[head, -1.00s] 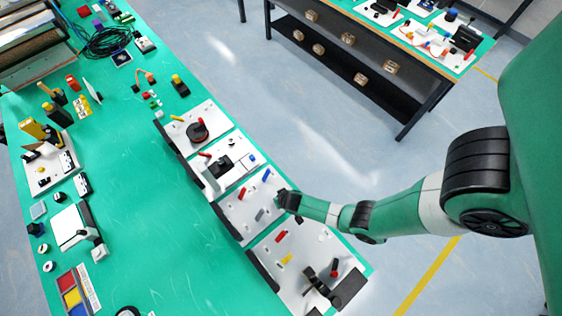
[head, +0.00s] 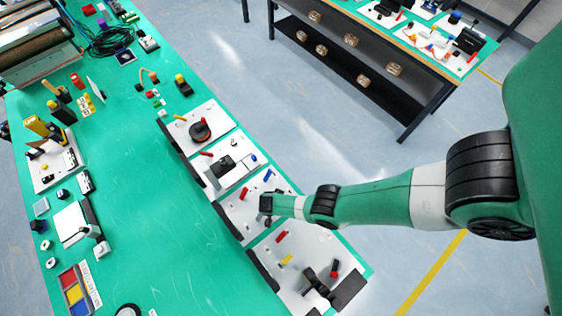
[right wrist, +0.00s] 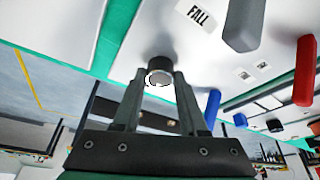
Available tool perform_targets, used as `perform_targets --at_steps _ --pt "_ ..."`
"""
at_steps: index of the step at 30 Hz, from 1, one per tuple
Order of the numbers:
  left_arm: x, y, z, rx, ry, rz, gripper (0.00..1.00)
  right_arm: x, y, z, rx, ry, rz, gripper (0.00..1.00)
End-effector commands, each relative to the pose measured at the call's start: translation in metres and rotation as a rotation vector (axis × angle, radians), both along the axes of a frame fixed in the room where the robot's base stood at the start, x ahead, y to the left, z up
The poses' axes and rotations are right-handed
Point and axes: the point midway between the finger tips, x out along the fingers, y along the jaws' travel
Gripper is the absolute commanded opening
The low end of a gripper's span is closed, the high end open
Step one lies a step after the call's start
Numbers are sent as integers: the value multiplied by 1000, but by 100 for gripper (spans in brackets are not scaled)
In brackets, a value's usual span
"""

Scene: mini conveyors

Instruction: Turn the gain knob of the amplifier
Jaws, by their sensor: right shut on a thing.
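My right gripper (right wrist: 160,82) shows in the right wrist view with its two fingertips on either side of a small round black knob (right wrist: 158,64). It is shut on the knob, which has a pale face. The knob stands by the edge of a white panel (right wrist: 140,28) with a "FALL" label. In the head view my right gripper (head: 265,206) is over a white panel (head: 229,208) with blue and grey blocks and hides the knob there. No readable label marks which device is the amplifier. My left gripper is not in view.
A grey block (right wrist: 247,25), a red block (right wrist: 305,70) and a blue block (right wrist: 212,108) stand near the gripper. Neighbouring panels carry a black round dial (head: 200,131) and red and yellow blocks.

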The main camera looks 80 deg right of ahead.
Motion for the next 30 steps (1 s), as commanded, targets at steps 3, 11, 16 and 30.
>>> perform_targets --at_steps 3,11,16,30 --pt "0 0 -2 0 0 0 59 0 0 -1 3 -1 -52 0" --pt "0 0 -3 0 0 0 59 0 0 -1 2 -3 -107 0" --pt "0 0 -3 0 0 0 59 0 0 0 2 -3 -113 0" --pt "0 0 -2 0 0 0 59 1 0 1 1 -3 -110 72"
